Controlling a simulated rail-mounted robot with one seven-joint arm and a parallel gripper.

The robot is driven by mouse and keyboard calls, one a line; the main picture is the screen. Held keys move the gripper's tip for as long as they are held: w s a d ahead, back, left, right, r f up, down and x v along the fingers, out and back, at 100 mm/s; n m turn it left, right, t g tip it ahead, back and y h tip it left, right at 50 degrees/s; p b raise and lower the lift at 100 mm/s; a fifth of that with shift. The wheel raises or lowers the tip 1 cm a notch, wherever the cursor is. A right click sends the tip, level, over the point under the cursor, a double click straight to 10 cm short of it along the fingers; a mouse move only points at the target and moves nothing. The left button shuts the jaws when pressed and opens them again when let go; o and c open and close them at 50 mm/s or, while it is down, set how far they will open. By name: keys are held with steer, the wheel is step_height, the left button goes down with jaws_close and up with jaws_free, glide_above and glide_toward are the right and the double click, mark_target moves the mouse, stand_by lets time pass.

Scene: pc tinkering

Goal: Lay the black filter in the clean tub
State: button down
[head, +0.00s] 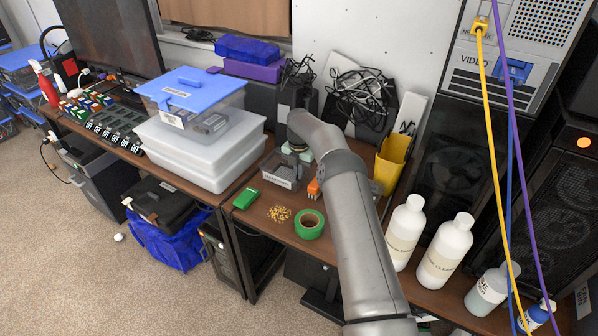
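A small clear tub (280,180) with a label on its front stands on the brown desk, left of my forearm. My arm reaches up from the bottom of the head view and bends over at its top. My gripper (295,153) points down at the back of the tub, above or just behind it. Its fingers are too small and too covered to show whether they are open or hold anything. I cannot make out the black filter with certainty; dark gear stands behind my wrist. The tub's inside is mostly unclear.
A green tape roll (309,224), gold screws (279,214) and a green box (246,198) lie in front of the tub. An orange item (314,188) and yellow bin (391,164) stand right. White bottles (444,249) line the right edge; stacked boxes (203,145) stand left.

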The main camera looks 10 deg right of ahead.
steer(key=shift+f, duration=0.2)
steer(key=c, duration=1.6)
jaws_free()
steer(key=shift+o, duration=0.2)
step_height(320, 180, up, 18)
steer(key=shift+f, duration=0.25)
